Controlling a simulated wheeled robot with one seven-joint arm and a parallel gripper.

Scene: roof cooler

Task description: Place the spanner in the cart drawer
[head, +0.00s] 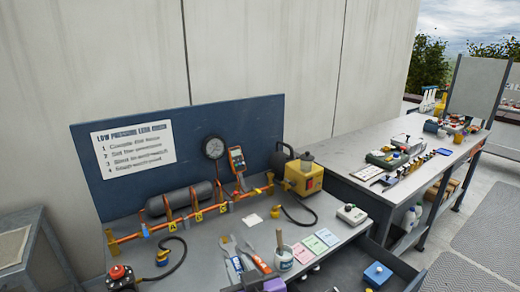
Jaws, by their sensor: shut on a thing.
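I cannot make out the spanner for certain. Two slim tools lie on the bench at the front middle: one grey with a blue-marked handle (234,262) and one with an orange handle (258,261). They are too small to identify. At the bottom right, a dark, low-walled open space (408,272) beside the bench looks like an open drawer. A blue box (377,274) sits in it. Its lower part is cut off by the frame.
The bench (200,250) carries an orange pipe rig (183,220), a yellow pump unit (304,178), a cup with a brush (284,258), coloured cards (314,244) and a white device (351,214). A second crowded bench (345,155) stands right. A red button box (121,275) is at lower left.

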